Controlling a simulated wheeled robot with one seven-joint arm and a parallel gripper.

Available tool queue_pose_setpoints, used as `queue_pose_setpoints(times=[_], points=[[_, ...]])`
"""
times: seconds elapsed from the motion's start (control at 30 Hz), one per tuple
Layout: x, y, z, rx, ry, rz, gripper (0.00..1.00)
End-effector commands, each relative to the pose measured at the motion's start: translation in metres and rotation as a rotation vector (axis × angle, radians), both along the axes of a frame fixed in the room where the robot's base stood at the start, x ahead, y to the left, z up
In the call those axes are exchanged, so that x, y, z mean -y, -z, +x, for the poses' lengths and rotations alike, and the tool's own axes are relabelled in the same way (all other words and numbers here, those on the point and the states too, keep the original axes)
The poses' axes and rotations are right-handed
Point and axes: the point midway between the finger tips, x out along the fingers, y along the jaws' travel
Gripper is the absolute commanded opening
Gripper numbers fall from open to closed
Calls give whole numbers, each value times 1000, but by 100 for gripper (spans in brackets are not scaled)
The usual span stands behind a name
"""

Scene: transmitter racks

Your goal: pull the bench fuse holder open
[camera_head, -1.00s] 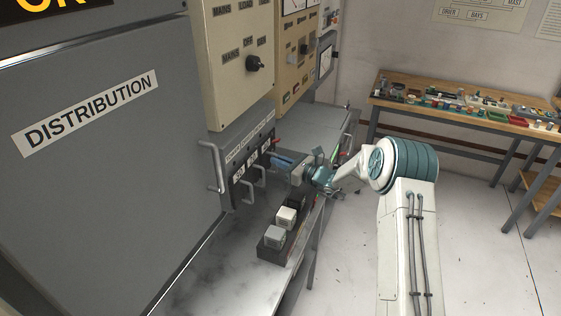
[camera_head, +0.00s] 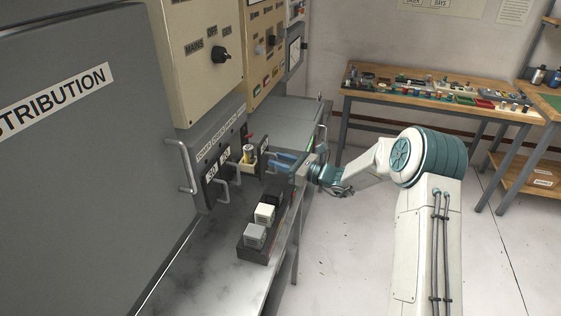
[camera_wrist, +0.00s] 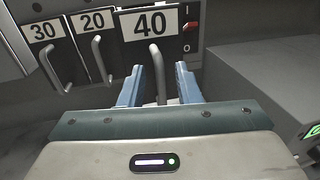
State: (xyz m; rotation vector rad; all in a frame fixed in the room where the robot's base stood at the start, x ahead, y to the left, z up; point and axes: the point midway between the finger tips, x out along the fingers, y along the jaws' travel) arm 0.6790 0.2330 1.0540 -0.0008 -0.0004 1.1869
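The bench fuse holder marked 40 (camera_wrist: 150,23) stands out from its panel, nearer to me than its neighbours in the wrist view. In the head view its pale drawer (camera_head: 247,167) is tilted out, with a yellow fuse (camera_head: 249,153) showing inside. My gripper (camera_head: 277,159) is in front of this holder. In the wrist view its blue fingers (camera_wrist: 160,88) stand apart on either side of the grey bar handle (camera_wrist: 157,70), with gaps beside the bar. My gripper looks open around the handle.
Closed holders marked 30 (camera_wrist: 42,30) and 20 (camera_wrist: 92,21) sit to the left. A dark tray (camera_head: 245,245) with pale blocks (camera_head: 264,213) lies on the bench below. A wooden table (camera_head: 445,97) with small parts stands at the back right. Floor between is clear.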

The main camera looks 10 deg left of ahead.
Motion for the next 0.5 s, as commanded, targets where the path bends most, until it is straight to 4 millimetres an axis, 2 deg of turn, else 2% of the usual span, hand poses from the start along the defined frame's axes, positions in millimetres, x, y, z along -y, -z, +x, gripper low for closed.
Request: queue_pose_setpoints(times=[0.27,0.37,0.5], points=[[7,1,-1,0,3,0,30],[20,2,-6,0,5,0,30],[48,3,-17,0,7,0,30]])
